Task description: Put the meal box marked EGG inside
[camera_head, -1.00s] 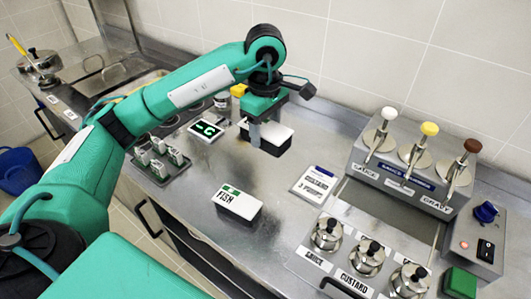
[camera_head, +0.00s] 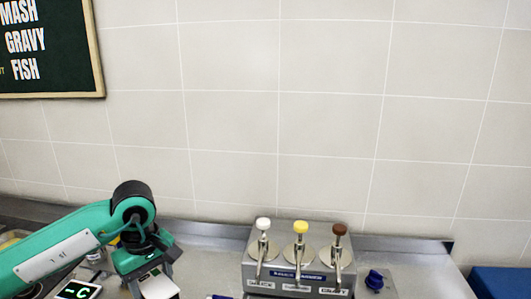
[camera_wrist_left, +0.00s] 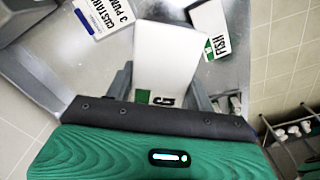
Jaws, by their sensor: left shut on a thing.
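A white meal box (camera_wrist_left: 165,52) with a green corner mark is between the fingers of my left gripper (camera_wrist_left: 162,88) in the left wrist view. Only part of its lettering shows, with a G readable; the rest is hidden by the gripper. In the head view my left gripper (camera_head: 152,270) is at the lower left, shut on the same white box (camera_head: 160,287), which is cut off by the bottom edge. I cannot tell whether the box is clear of the counter. My right gripper is not in view.
A white FISH box (camera_wrist_left: 208,28) and a CUSTARD card (camera_wrist_left: 103,14) lie on the steel counter. In the head view a pump dispenser (camera_head: 298,268) stands right of my arm, beside a blue knob (camera_head: 374,280). A blue thing (camera_head: 503,282) is at the lower right. A menu board (camera_head: 45,45) hangs upper left.

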